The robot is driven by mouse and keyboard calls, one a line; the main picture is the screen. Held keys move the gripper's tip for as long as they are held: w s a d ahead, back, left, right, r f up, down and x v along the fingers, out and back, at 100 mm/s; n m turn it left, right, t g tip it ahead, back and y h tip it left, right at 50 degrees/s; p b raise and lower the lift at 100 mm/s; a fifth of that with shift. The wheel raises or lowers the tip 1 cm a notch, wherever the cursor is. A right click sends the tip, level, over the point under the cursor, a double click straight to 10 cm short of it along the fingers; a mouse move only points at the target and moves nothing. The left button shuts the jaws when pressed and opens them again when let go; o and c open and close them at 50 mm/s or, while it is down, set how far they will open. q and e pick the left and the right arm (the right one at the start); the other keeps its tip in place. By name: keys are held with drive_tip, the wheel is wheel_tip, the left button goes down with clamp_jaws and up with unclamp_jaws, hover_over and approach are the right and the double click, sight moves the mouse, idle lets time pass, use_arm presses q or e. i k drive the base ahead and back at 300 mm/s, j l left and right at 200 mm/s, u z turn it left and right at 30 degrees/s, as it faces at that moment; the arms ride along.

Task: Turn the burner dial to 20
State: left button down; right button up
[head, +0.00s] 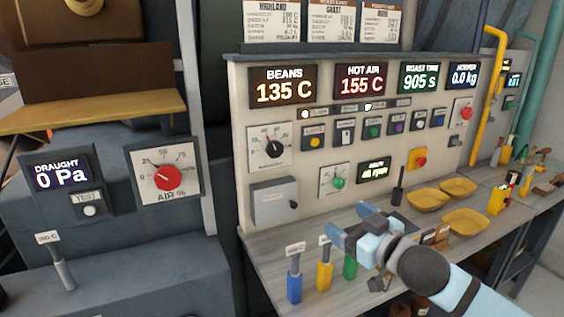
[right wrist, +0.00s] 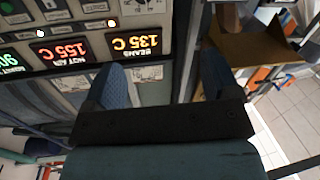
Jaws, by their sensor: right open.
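A dial with a black knob (head: 274,148) sits on the upper left of the pale control panel (head: 310,215), under the BEANS display. Its scale has marks around it, but its caption is too small to read, so I cannot confirm that it is the burner dial. A smaller dial with a green knob (head: 338,183) sits lower on the panel. My right gripper (head: 350,226) is open and empty in front of the panel, over the bench, below and right of the black knob and apart from it. Its spread fingers also show in the right wrist view (right wrist: 163,82). My left gripper is out of view.
Displays read BEANS 135 C (head: 284,92) and HOT AIR 155 C (head: 361,83). A red AIR % dial (head: 162,176) is on the left machine. A grey box with a lever (head: 273,203) juts below the black knob. Coloured-handled tools (head: 325,275) and yellow trays (head: 426,199) occupy the bench.

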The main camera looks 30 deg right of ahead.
sight(274, 149)
drive_tip(key=i+j+z, duration=0.15)
drive_tip(key=i, duration=0.35)
drive_tip(key=i+j+z, duration=0.15)
drive_tip(key=i+j, duration=0.15)
drive_tip(key=i, duration=0.15)
